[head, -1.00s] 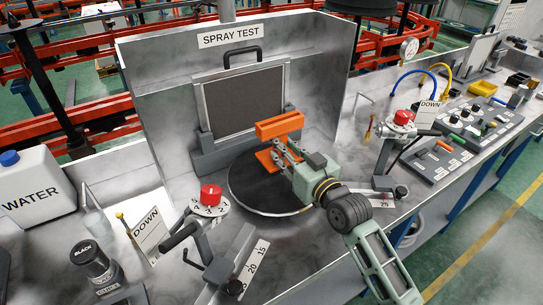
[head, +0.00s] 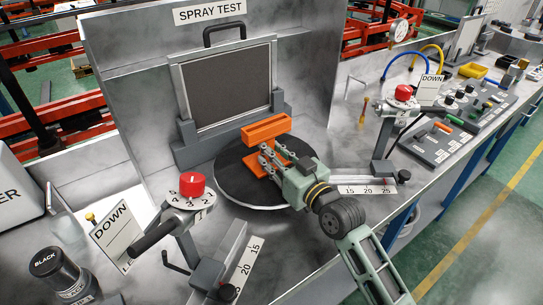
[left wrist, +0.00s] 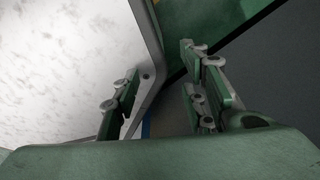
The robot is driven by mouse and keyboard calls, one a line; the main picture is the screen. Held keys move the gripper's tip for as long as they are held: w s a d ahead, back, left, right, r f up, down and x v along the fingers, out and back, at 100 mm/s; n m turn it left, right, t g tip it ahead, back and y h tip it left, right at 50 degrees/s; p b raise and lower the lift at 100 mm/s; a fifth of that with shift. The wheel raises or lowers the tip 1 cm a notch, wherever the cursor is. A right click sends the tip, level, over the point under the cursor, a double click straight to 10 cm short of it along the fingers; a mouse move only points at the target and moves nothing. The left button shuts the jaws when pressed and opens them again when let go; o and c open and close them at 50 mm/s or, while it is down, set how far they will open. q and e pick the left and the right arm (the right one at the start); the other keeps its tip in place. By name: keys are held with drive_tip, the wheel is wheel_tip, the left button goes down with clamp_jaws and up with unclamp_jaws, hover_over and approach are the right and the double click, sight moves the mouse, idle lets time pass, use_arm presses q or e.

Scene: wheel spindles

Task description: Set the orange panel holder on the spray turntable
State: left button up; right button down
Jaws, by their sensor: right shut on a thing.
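The orange panel holder (head: 266,128) is upright over the dark round spray turntable (head: 231,182), with its slotted bar on top and its orange foot lower down. The foot looks at or very close to the turntable's surface; I cannot tell whether it touches. My right gripper (head: 269,158) reaches in from the lower right and is shut on the holder between bar and foot, hiding part of it. My left gripper (left wrist: 160,68) shows only in the left wrist view, with its fingers apart and nothing between them.
A framed dark panel (head: 228,95) stands behind the turntable inside the spray booth walls (head: 120,90). Red-knobbed stands (head: 192,186) (head: 403,93) flank the turntable. Scales, a DOWN card (head: 117,234) and a black bottle (head: 57,272) occupy the front left. Control panels (head: 445,140) lie at right.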

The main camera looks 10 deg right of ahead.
drive_tip(key=shift+w+a, duration=0.1)
drive_tip(key=shift+w, duration=0.15)
drive_tip(key=shift+s, duration=0.1)
drive_tip(key=shift+s+r, duration=0.1)
drive_tip(key=shift+s, duration=0.15)
drive_tip(key=c, duration=1.5)
unclamp_jaws()
drive_tip(key=shift+f, duration=0.25)
use_arm(q)
drive_tip(key=shift+s, duration=0.2)
use_arm(e)
drive_tip(key=shift+o, duration=0.2)
use_arm(q)
drive_tip(key=shift+w, duration=0.1)
use_arm(e)
drive_tip(key=shift+r, duration=0.1)
